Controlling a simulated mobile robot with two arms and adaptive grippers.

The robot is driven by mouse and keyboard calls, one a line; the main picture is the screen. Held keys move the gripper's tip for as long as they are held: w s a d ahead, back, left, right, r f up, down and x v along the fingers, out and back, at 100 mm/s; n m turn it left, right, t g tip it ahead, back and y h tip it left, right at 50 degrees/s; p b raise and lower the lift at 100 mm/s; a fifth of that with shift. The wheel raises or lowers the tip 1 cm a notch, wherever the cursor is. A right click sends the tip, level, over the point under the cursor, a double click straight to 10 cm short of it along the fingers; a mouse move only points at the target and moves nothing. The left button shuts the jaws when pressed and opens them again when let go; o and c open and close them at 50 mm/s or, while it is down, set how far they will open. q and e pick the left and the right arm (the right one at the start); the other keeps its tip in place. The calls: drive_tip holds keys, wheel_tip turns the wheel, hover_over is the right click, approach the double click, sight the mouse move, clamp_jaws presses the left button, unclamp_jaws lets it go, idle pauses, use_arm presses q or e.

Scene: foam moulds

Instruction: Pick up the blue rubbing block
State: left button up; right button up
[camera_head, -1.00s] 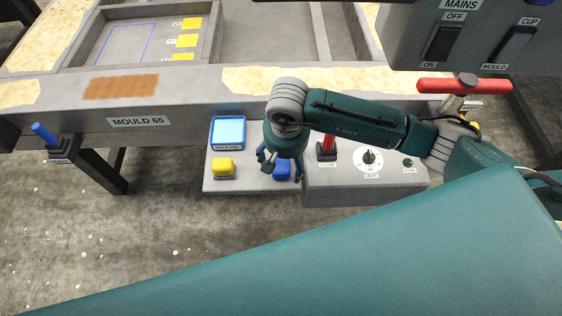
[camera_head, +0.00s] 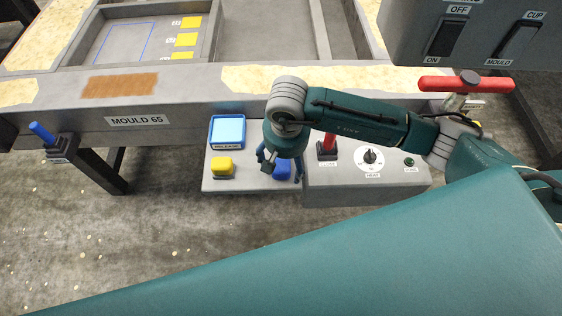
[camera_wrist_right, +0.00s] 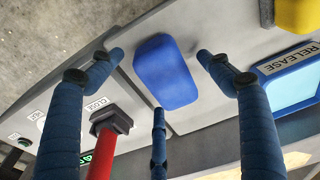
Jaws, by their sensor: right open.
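The blue rubbing block (camera_head: 281,170) sits on the grey shelf beside the mould, partly hidden behind my right gripper in the head view. In the right wrist view the blue block (camera_wrist_right: 166,72) shows whole, with rounded edges. My right gripper (camera_head: 279,172) points down over it and is open. In the wrist view the right gripper's fingers (camera_wrist_right: 160,70) stand apart around the block, two on either side and one below it in the picture, with visible gaps at the side fingertips. My left gripper is not in view.
A yellow block (camera_head: 222,168) and a blue-rimmed RELEASE tray (camera_head: 227,131) share the shelf. A red-handled CLOSE lever (camera_head: 327,148) and a HEAT dial (camera_head: 370,157) stand to the right. The mould table (camera_head: 180,122) lies behind; a red valve handle (camera_head: 466,84) is at right.

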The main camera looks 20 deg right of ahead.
drive_tip(key=c, duration=1.3)
drive_tip(key=shift+c, duration=0.2)
drive_tip(key=shift+r, duration=0.15)
drive_tip(key=shift+r+p, duration=0.3)
drive_tip(key=shift+p, duration=0.4)
wheel_tip(320, 180, up, 9)
drive_tip(key=shift+w+f+b, duration=0.1)
drive_tip(key=shift+b, duration=0.8)
drive_tip(key=shift+r, duration=0.45)
